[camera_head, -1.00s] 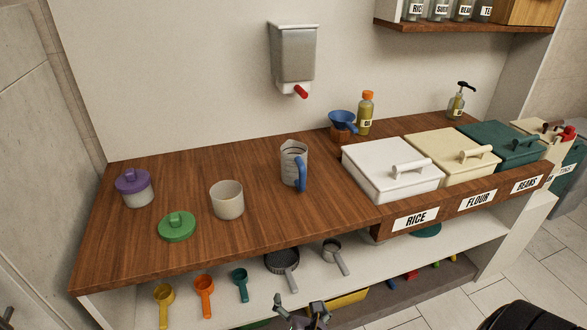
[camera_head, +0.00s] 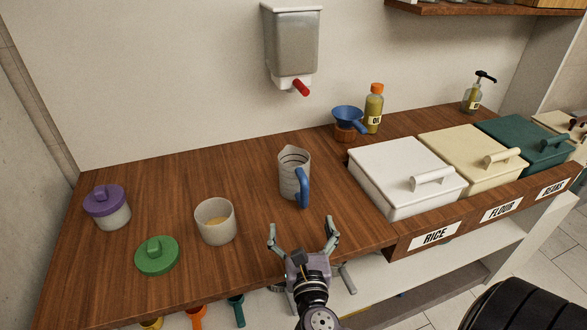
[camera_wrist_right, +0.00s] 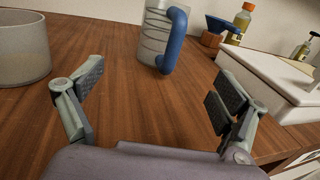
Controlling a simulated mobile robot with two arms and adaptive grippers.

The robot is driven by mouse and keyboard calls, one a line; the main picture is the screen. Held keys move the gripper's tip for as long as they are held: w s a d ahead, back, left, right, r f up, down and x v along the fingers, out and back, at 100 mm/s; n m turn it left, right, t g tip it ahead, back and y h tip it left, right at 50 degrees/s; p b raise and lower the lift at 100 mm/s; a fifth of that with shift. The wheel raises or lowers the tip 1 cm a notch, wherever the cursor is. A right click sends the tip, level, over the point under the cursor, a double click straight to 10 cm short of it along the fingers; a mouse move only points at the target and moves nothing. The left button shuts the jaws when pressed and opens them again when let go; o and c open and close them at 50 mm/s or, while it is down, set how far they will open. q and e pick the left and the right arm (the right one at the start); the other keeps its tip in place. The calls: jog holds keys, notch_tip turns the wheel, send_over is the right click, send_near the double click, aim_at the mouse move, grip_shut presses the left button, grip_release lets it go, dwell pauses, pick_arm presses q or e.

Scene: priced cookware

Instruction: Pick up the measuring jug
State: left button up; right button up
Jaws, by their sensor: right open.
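The measuring jug (camera_head: 291,172) is clear-grey with dark ring marks and a blue handle. It stands upright on the wooden counter, left of the white bin. My right gripper (camera_head: 302,231) is open and empty at the counter's front edge, in front of the jug and apart from it. In the right wrist view the jug (camera_wrist_right: 153,35) stands ahead, between the lines of the two open fingers (camera_wrist_right: 152,98), with its blue handle on the right side. Its top is cut off there. My left gripper is not in view.
A beige cup (camera_head: 215,222), a green lid (camera_head: 157,256) and a purple-lidded jar (camera_head: 107,208) stand to the left. The white bin (camera_head: 402,180) is close on the right. A blue funnel (camera_head: 347,117) and oil bottle (camera_head: 373,108) stand behind. A dispenser (camera_head: 291,45) hangs on the wall.

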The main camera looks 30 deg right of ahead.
send_near(296, 184)
jog(key=x, duration=0.2)
jog(key=shift+w+r+p, duration=0.15)
jog(key=shift+w+p, duration=0.15)
jog(key=x, duration=0.2)
jog(key=shift+w+d, duration=0.15)
jog(key=shift+w, duration=0.2)
jog(key=shift+w+d, duration=0.25)
jog(key=shift+w, duration=0.15)
jog(key=shift+w+d, duration=0.2)
jog(key=shift+w, duration=0.15)
jog(key=x, duration=0.3)
jog(key=shift+w+d, duration=0.25)
jog(key=shift+w, duration=0.05)
jog(key=shift+w+d, duration=0.2)
jog(key=shift+w, duration=0.15)
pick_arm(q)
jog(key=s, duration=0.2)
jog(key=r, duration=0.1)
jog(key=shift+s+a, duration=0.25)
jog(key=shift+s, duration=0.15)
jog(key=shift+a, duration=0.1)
pick_arm(e)
jog(key=c, duration=1.3)
